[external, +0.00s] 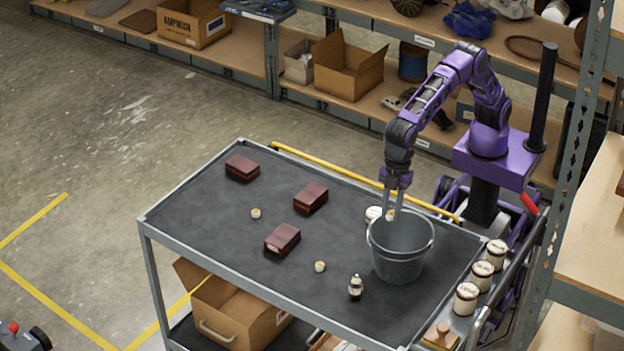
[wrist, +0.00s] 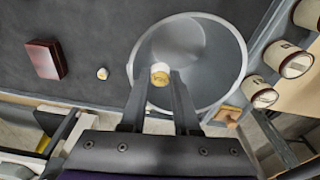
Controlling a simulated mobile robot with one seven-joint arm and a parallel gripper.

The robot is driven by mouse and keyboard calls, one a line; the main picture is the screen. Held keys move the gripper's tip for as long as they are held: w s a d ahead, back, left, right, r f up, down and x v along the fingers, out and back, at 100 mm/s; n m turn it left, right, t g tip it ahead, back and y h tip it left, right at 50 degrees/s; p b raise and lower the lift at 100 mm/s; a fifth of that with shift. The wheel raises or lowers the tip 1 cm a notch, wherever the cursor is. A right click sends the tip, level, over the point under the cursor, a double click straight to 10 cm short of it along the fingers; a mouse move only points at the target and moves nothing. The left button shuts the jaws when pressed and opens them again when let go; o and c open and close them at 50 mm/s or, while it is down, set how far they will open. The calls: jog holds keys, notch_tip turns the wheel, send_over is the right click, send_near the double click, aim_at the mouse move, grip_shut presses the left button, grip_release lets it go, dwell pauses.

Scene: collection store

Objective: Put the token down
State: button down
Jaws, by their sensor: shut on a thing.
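My gripper (external: 393,205) points down at the far left rim of a grey metal bucket (external: 402,262) on the cart. Its fingers are shut on a small pale round token (external: 390,215). In the wrist view the token (wrist: 160,72) sits between the fingertips (wrist: 160,80), with the inside of the bucket (wrist: 205,60) behind it. How high it is above the bucket I cannot tell. Two similar tokens lie loose on the cart top, one (external: 255,213) between the dark red boxes and one (external: 319,266) nearer the front edge.
Three dark red boxes (external: 310,198) lie on the dark cart top (external: 205,215). A small dark bottle (external: 356,287) stands left of the bucket's front. Labelled tins (external: 482,274) line the right end. The cart's left part has free room.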

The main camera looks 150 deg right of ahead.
aim_at(408, 242)
jog(key=a+b, duration=0.1)
jog(key=a, duration=0.5)
jog(key=f, duration=1)
jog(key=shift+s+d+b, duration=0.2)
jog(key=shift+s+b, duration=0.05)
jog(key=shift+b, duration=0.1)
jog(key=shift+f+b, duration=0.4)
jog(key=shift+f, duration=2.1)
jog(key=shift+f, duration=0.15)
jog(key=c, duration=0.6)
grip_release()
jog(key=shift+c, duration=0.2)
